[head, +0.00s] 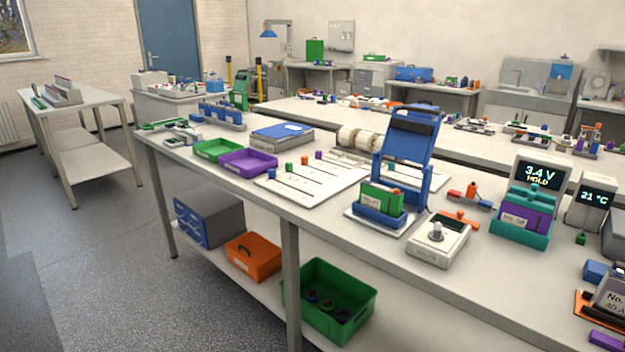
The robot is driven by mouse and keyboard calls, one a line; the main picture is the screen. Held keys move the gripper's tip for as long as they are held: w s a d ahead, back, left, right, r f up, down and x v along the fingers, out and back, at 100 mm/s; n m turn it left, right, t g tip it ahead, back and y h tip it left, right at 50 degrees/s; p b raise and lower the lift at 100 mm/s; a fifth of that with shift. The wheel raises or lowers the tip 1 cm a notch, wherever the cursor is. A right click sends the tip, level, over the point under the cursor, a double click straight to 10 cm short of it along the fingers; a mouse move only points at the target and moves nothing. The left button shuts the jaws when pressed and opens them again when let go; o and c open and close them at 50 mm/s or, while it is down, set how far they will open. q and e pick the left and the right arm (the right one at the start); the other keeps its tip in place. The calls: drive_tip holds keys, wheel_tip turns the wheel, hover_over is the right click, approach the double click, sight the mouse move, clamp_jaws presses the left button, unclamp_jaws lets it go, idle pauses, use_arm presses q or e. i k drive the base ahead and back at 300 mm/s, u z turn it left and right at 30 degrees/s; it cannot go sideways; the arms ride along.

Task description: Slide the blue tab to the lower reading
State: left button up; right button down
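A small blue tab (272,173) stands at the left end of the nearest slot on a white slotted board (312,201). Any scale marks on the board are too small to read. Neither of my grippers is in view.
A tall blue clamp-like stand (409,140) holding a green block (381,197) rises right of the board. A white box with a knob (438,240) stands before it. Green (217,150) and purple (247,162) trays lie left of the board. Floor at the left is clear.

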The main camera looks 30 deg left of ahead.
sight(271, 173)
drive_tip(key=u, duration=0.45)
drive_tip(key=k, duration=0.55)
drive_tip(key=u, duration=1.05)
drive_tip(key=i, duration=0.65)
drive_tip(key=z, duration=0.5)
drive_tip(key=i, duration=0.8)
drive_tip(key=z, duration=0.75)
